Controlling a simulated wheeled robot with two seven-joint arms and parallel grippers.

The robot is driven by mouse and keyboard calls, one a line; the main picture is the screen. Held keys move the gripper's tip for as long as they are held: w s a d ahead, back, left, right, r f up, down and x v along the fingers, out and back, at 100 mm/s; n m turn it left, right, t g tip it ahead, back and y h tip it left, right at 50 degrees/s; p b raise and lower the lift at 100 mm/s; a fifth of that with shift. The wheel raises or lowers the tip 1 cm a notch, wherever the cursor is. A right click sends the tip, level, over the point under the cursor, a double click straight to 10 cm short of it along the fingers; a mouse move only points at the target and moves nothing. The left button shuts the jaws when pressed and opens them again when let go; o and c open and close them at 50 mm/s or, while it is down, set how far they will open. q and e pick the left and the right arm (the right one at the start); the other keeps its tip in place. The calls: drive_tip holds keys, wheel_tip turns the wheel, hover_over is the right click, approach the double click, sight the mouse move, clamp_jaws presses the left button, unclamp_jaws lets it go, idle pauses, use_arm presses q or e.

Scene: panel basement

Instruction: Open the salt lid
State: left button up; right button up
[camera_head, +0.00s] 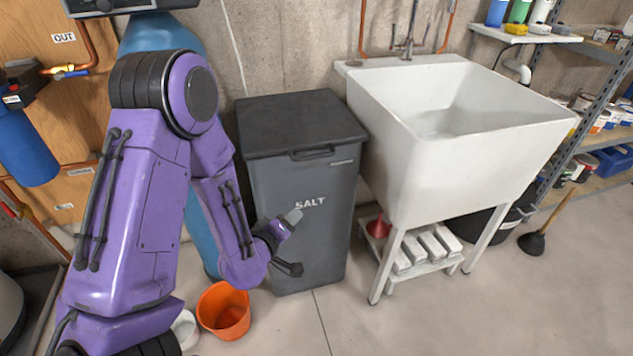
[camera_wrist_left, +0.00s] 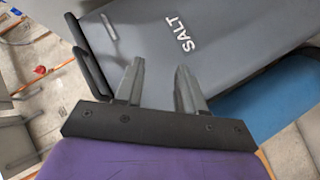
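The salt bin (camera_head: 330,225) is a tall dark grey box marked SALT, standing against the wall in the head view. Its lid (camera_head: 300,118) is closed, with a handle (camera_head: 312,153) at the front edge. My left gripper (camera_head: 291,243) is in front of the bin's face, below the handle. In the left wrist view, my left gripper's two fingers (camera_wrist_left: 158,85) are apart with nothing between them, and the bin's front (camera_wrist_left: 215,35) with its SALT lettering fills the background. My right gripper is not in view.
A white utility sink (camera_head: 450,150) stands right of the bin, with a low shelf (camera_head: 425,262) under it. An orange bucket (camera_head: 223,310) is on the floor at the bin's front left. A plunger (camera_head: 533,242) stands far right.

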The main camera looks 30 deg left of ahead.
sight(314, 156)
use_arm(q)
drive_tip(key=w+a+r+n+t+b, duration=0.2)
drive_tip(key=w+r+n+t+b, duration=0.3)
drive_tip(key=r, duration=0.4)
drive_tip(key=shift+m+t+h, duration=0.3)
drive_tip(key=shift+m+h, duration=0.1)
drive_tip(key=shift+m, duration=0.3)
drive_tip(key=w, duration=0.3)
drive_tip(key=w+r, duration=0.1)
drive_tip(key=w, duration=0.2)
drive_tip(key=w+p, duration=0.1)
drive_tip(key=w, duration=0.2)
drive_tip(key=shift+w+r, duration=0.15)
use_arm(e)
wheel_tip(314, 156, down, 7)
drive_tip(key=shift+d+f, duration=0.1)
use_arm(q)
clamp_jaws()
drive_tip(key=shift+r, duration=0.1)
